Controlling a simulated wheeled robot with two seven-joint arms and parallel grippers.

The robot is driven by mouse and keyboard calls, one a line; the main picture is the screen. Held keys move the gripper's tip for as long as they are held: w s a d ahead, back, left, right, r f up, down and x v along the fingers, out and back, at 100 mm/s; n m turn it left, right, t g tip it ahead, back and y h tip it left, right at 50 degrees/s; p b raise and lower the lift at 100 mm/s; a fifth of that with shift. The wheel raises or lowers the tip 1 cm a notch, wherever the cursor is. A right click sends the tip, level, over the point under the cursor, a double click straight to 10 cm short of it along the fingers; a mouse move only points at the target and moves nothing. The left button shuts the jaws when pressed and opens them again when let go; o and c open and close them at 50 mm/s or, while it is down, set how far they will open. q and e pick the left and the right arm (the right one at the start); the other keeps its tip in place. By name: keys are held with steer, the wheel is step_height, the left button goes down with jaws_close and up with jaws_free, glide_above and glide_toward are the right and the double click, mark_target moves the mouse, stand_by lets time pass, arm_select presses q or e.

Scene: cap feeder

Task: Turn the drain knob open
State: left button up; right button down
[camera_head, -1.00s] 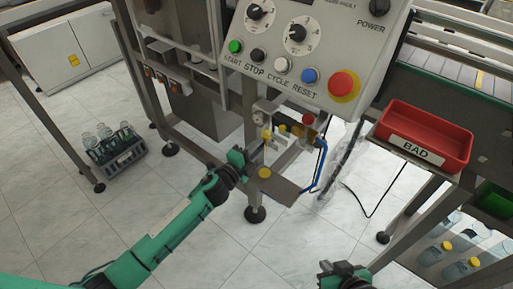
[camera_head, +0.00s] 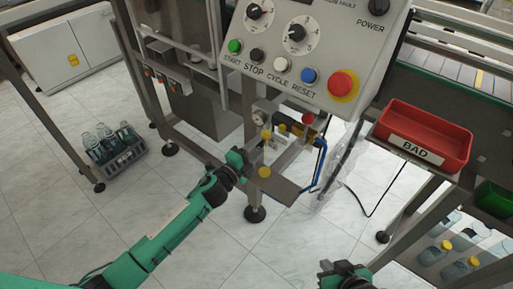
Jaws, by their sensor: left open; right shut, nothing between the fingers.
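Under the control panel, a small pipe assembly carries yellow knobs, one at the upper left (camera_head: 266,134) and one low (camera_head: 264,172), and a red knob (camera_head: 308,118). No readable label shows which one is the drain knob. My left gripper (camera_head: 256,160) is open beside the assembly, close to the low yellow knob. Its fingertips are small and partly lost against the dark parts, so I cannot tell whether they touch a knob. My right gripper (camera_head: 345,272) is shut and empty at the bottom edge, well below the assembly.
The control panel (camera_head: 315,50) overhangs the assembly. A blue hose (camera_head: 321,165) runs down its right side, near a metal plate (camera_head: 283,186). A red BAD bin (camera_head: 425,133) stands at the right. A bottle crate (camera_head: 117,155) is on the floor at the left. The front floor is clear.

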arm_select(q)
steer(key=v, duration=1.3)
arm_select(e)
steer(key=shift+s+d+r+g, duration=0.1)
steer(key=shift+s+d+g, duration=0.3)
steer(key=shift+d, duration=0.2)
arm_select(q)
steer(key=shift+s+a+f, duration=0.1)
arm_select(e)
steer(key=shift+s, duration=0.15)
